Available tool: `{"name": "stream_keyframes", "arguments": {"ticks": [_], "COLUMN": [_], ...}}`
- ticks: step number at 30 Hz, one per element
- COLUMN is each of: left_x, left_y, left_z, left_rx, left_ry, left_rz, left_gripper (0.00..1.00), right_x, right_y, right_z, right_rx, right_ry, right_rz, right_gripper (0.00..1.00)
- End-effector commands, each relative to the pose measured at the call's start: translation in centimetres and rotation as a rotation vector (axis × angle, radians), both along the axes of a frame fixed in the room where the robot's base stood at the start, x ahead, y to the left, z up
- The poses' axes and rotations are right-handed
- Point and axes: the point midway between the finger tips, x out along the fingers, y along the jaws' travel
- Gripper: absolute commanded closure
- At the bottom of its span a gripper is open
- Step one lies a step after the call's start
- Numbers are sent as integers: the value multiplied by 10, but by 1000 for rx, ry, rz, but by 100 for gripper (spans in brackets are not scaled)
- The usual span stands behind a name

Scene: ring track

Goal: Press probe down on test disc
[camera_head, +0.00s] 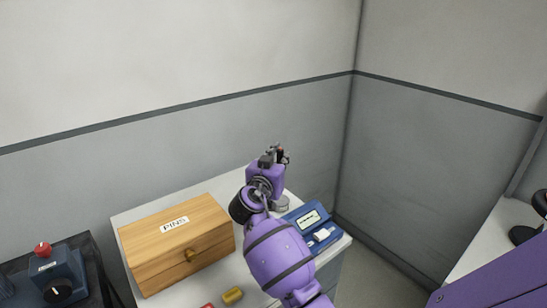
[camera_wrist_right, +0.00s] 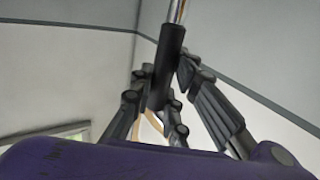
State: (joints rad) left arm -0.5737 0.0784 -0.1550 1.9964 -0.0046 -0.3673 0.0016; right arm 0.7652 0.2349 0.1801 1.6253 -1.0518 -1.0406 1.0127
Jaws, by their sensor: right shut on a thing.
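My right gripper (camera_head: 275,157) is above the back right part of the white bench. In the wrist view its fingers (camera_wrist_right: 168,92) are shut on the probe (camera_wrist_right: 168,62), a dark cylindrical handle with a thin, shiny, striped length above it. The probe's lower end is hidden behind the fingers. A grey round disc (camera_head: 282,204), probably the test disc, sits beside the blue meter case and is partly covered by my arm. I cannot tell the gap between probe and disc. My left gripper is not in view.
The open blue case (camera_head: 322,231) with a display stands at the bench's right edge. A wooden box marked PINS (camera_head: 178,243) fills the left side. A yellow piece (camera_head: 232,296) lies in front. A control box with a red button (camera_head: 59,272) stands far left. Walls close the corner behind.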

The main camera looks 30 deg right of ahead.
Motion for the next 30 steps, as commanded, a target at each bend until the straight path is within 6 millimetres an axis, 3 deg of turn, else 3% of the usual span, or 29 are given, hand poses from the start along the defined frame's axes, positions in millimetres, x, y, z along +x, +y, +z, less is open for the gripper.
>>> {"name": "stream_keyframes", "arguments": {"ticks": [9, 15, 30], "left_x": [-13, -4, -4], "left_y": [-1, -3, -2], "left_z": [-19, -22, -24], "left_rx": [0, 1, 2], "left_ry": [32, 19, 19], "left_rz": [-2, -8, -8], "left_gripper": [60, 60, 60], "right_x": [0, 0, 0], "right_y": [0, 0, 0], "right_z": [-36, -52, -57], "right_rx": [-1, -1, 0], "right_ry": [6, 4, 0], "right_rz": [1, 2, 2], "right_gripper": [100, 100, 100]}}
